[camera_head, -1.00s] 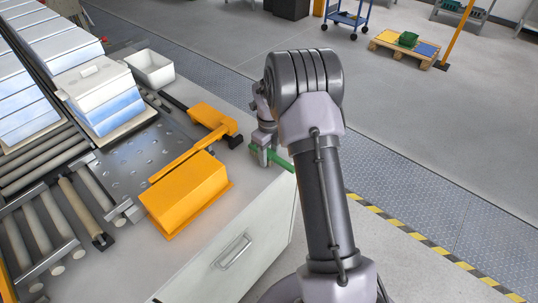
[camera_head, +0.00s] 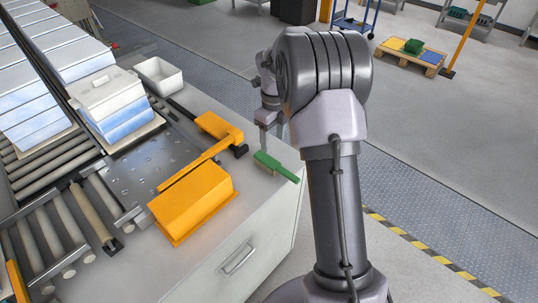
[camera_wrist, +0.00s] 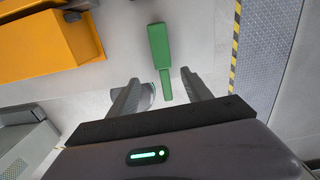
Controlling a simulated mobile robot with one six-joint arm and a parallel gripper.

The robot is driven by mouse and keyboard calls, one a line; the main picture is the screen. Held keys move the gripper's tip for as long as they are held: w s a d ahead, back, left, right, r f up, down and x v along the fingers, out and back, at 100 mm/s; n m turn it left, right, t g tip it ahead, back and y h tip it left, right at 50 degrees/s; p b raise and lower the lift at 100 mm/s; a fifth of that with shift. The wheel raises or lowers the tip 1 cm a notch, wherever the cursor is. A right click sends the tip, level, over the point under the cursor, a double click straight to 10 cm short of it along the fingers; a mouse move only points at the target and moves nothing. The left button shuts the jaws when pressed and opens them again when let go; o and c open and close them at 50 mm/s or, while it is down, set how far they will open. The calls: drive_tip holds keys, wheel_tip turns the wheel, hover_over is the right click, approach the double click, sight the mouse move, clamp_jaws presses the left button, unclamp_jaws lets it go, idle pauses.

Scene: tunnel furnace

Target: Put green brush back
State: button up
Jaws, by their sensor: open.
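The green brush (camera_head: 276,167) lies on the light grey counter top (camera_head: 262,205) near its right edge, its handle pointing toward the edge. In the wrist view the green brush (camera_wrist: 160,50) lies ahead of my gripper, with its handle end between the finger lines. My gripper (camera_head: 267,135) is above the counter, just behind the brush in the head view. In the wrist view my gripper (camera_wrist: 160,88) has its two fingers spread apart with nothing held between them.
An orange box (camera_head: 190,203) and an orange clamp-like device (camera_head: 218,130) stand left of the brush. White lidded boxes (camera_head: 108,98) sit on rollers at left. The counter around the brush is clear.

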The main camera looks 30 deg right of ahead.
drive_tip(key=s+a+r+n+t, duration=0.1)
drive_tip(key=s+a+r+n, duration=0.45)
drive_tip(key=r, duration=0.25)
drive_tip(key=s+a+r+n+t, duration=0.2)
drive_tip(key=s+a+r+n, duration=0.3)
drive_tip(key=a+r+n, duration=0.15)
drive_tip(key=s+a+r+n+t+y, duration=0.1)
drive_tip(key=s+a+n, duration=0.3)
drive_tip(key=s+n, duration=0.3)
drive_tip(key=s+a+r+n+t+y, duration=0.1)
drive_tip(key=s+a+n, duration=0.3)
drive_tip(key=s+n, duration=0.4)
drive_tip(key=s, duration=0.2)
drive_tip(key=shift+s+a+t, duration=0.3)
drive_tip(key=shift+a, duration=0.1)
